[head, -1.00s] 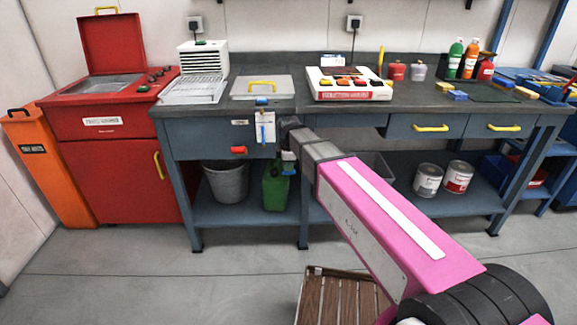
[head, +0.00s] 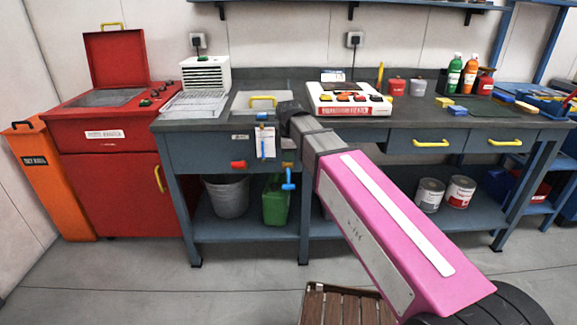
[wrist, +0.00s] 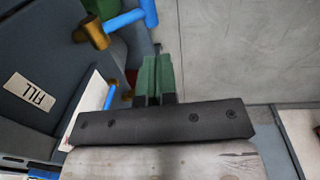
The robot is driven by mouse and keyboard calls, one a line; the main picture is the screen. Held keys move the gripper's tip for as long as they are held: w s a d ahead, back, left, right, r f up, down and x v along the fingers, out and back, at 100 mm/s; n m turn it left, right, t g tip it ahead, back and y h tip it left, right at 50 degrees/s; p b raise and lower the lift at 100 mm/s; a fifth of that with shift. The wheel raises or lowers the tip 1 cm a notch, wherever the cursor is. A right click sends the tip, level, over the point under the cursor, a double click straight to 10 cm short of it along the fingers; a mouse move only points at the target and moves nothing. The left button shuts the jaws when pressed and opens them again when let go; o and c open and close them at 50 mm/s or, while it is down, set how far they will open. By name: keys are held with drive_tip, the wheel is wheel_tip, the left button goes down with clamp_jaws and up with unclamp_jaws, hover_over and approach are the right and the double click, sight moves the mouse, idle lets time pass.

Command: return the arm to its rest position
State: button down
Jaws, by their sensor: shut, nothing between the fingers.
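My arm, pink with a white strip, reaches forward from the bottom right in the head view. Its dark grey wrist end (head: 291,112) is in front of the bench top, by the sink-like panel with a yellow handle (head: 263,101); the fingertips are hidden there. In the wrist view my gripper (wrist: 157,60) shows its two dark green fingers together, with nothing held. A brass valve (wrist: 92,33) with a blue handle (wrist: 128,20) is beyond and left of the fingers. In the head view a blue lever (head: 288,181) hangs below my wrist, apart from it.
The grey workbench (head: 345,137) spans the middle, with a red cabinet (head: 110,190) and an orange bin (head: 50,190) at left. A white box with coloured buttons (head: 347,100) stands right of my wrist. A brown slatted crate or stool (head: 340,308) is on the floor below my arm.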

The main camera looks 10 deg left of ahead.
drive_tip(key=s+d+f+m, duration=0.3)
drive_tip(key=d+f+m, duration=0.4)
drive_tip(key=d, duration=0.5)
drive_tip(key=s+d+f+m, duration=0.3)
drive_tip(key=d+f+m, duration=0.3)
drive_tip(key=d, duration=0.6)
drive_tip(key=s+d+f+m, duration=0.3)
drive_tip(key=d+f+m, duration=0.4)
drive_tip(key=d+f, duration=0.3)
drive_tip(key=shift+d+f+m+g, duration=0.15)
drive_tip(key=shift+d+m+g, duration=0.2)
drive_tip(key=shift+d, duration=0.85)
